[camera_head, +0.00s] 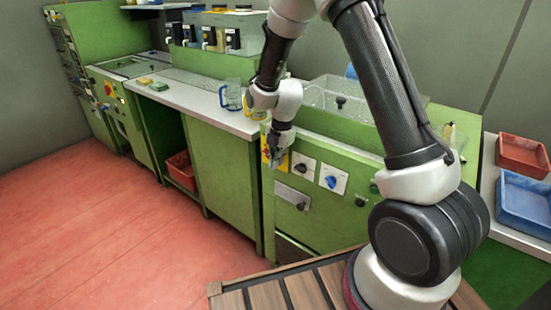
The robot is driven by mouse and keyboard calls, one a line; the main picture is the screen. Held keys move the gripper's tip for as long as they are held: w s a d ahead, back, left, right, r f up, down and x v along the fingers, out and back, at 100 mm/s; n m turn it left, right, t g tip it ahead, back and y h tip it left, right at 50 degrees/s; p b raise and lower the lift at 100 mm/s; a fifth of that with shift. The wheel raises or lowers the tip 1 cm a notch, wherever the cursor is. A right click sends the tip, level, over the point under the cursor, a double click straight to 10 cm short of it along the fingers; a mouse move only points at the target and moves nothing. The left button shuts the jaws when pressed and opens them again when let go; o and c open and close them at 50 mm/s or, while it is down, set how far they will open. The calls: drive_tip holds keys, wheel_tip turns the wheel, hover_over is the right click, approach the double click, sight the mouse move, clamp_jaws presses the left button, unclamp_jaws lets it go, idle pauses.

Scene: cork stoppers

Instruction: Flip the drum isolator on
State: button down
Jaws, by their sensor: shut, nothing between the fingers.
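My gripper (275,160) is shut and empty, pointing down in front of the green control panel (345,205). It covers much of a yellow plate (284,163) at the panel's left end, so whatever switch sits there and its position are hidden. I cannot tell whether the gripper touches it. To the right are a white plate with a black knob (301,169) and a white plate with a blue knob (331,181). A red knob on a yellow plate (108,89) is on the far-left green machine. No readable label shows which is the drum isolator.
A metal plate with a dark knob (293,196) is below the panel switches. A blue-handled jug (232,95) stands on the pale counter (195,100). Red (522,155) and blue (524,203) trays lie at right. The red floor (110,235) at left is clear.

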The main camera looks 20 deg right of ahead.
drive_tip(key=shift+s+f, duration=0.1)
drive_tip(key=shift+f, duration=0.3)
drive_tip(key=shift+r, duration=0.1)
idle(0.6)
drive_tip(key=shift+r, duration=0.7)
drive_tip(key=shift+r, duration=0.1)
